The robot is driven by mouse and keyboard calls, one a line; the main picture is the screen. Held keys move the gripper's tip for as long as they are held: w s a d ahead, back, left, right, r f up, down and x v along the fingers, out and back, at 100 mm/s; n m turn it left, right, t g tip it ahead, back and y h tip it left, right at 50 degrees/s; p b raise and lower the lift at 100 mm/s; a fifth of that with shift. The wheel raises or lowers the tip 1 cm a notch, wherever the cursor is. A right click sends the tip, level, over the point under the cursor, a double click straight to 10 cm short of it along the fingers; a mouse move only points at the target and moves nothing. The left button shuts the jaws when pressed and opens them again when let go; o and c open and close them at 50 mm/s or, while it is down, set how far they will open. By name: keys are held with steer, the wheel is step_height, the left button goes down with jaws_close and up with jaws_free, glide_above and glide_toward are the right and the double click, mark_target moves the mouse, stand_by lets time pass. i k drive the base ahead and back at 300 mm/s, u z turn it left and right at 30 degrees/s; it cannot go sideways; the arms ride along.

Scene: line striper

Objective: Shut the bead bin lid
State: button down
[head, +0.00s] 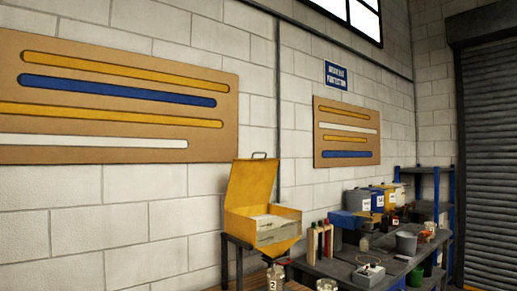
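A yellow bin (283,241), which looks like the bead bin, stands on a dark stand near the block wall, right of the picture's middle. Its yellow lid (250,184) is raised upright, leaning slightly back, with a small handle at its top edge. The bin's open top shows pale contents or an inner tray (270,222). My gripper is not in this view, so its state and its distance from the lid do not show.
A dark workbench (345,276) to the right carries bottles, bins and a grey bucket (406,243). Several jars (275,277) stand low in front of the bin. Striped boards (120,75) hang on the wall. A roller shutter (490,150) is at far right.

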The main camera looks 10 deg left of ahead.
mark_target(251, 182)
steer(key=z, duration=0.8)
steer(key=i, duration=0.7)
steer(key=u, duration=0.5)
